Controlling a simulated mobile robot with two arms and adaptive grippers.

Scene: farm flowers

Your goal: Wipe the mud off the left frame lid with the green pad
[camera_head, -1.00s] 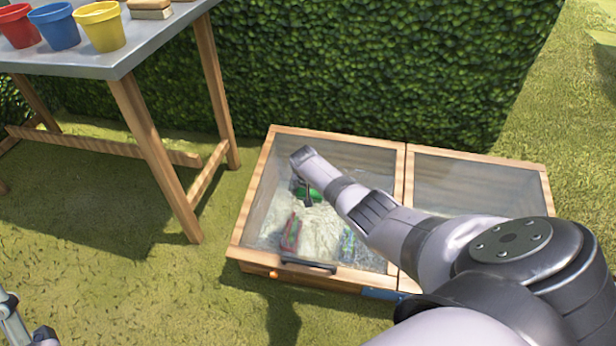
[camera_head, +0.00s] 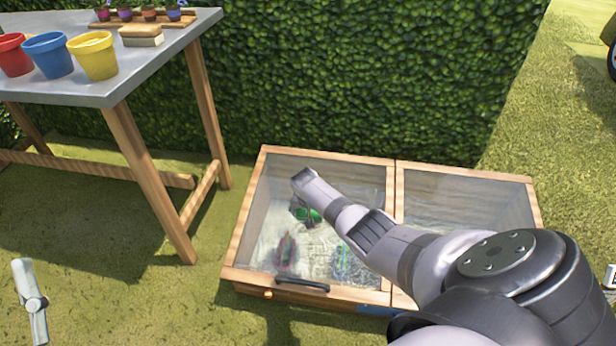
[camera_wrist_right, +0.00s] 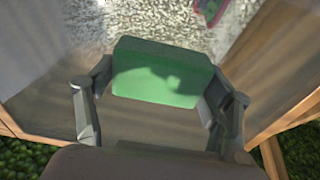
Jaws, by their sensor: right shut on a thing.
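The left frame lid (camera_head: 252,222) is a wood-rimmed glass pane with a dark handle (camera_head: 302,285) at its front edge. Its glass has pale, streaky haze, and coloured items show beneath. The green pad (camera_head: 309,214) lies at the lid's upper middle, partly hidden by my wrist. My right gripper (camera_head: 300,207) is shut on the pad, over the glass. In the right wrist view the pad (camera_wrist_right: 160,72) sits between both fingers, with mottled glass above it. I cannot tell whether it touches the glass.
The right frame lid (camera_head: 465,172) adjoins on the right, partly hidden by my arm. A table (camera_head: 150,72) at upper left holds red, blue and yellow pots, a brush-like block (camera_head: 142,36) and a flower tray (camera_head: 150,20). A hedge (camera_head: 350,80) stands behind.

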